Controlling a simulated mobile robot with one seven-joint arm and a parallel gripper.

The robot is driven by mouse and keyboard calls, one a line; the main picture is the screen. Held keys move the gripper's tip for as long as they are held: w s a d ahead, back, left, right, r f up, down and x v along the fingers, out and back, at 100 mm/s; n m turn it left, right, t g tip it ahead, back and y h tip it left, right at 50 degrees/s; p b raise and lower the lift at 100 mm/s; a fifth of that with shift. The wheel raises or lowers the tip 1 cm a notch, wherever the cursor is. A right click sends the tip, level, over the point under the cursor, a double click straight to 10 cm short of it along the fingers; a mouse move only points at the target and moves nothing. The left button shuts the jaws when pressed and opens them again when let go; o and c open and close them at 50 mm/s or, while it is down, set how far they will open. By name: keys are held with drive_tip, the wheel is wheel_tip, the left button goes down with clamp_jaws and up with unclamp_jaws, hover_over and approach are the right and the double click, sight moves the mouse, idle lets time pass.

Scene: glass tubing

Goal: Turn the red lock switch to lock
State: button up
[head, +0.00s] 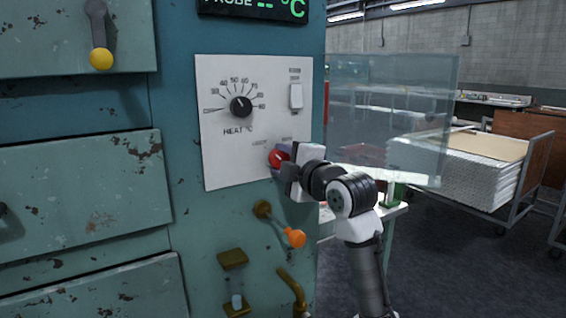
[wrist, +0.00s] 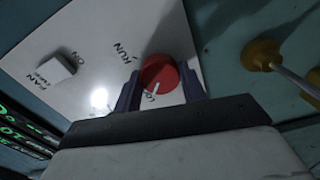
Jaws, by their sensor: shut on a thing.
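The red lock switch (head: 278,157) is a round knob low on the white control panel (head: 217,168). It also shows in the wrist view (wrist: 160,72), with RUN printed at its upper left and a partly hidden LOCK label below it. A white mark at the knob's lower edge points towards the LOCK label. My gripper (head: 281,162) reaches in from the right and is shut on the knob. In the wrist view the dark fingers (wrist: 161,76) stand on either side of it. The lower part of the label is hidden by my gripper.
Above are the black heat dial (head: 241,106) and the white fan switch (head: 295,96). Just below, a lever with an orange knob (head: 294,238) sticks out. A clear pane (head: 385,110) stands to the right, with a cart of stacked sheets (head: 460,170) behind.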

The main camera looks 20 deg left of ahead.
drive_tip(key=o, duration=1)
drive_tip(key=b+v, duration=0.1)
drive_tip(key=v, duration=1.3)
drive_tip(key=shift+a+b, duration=0.1)
drive_tip(key=shift+b, duration=0.25)
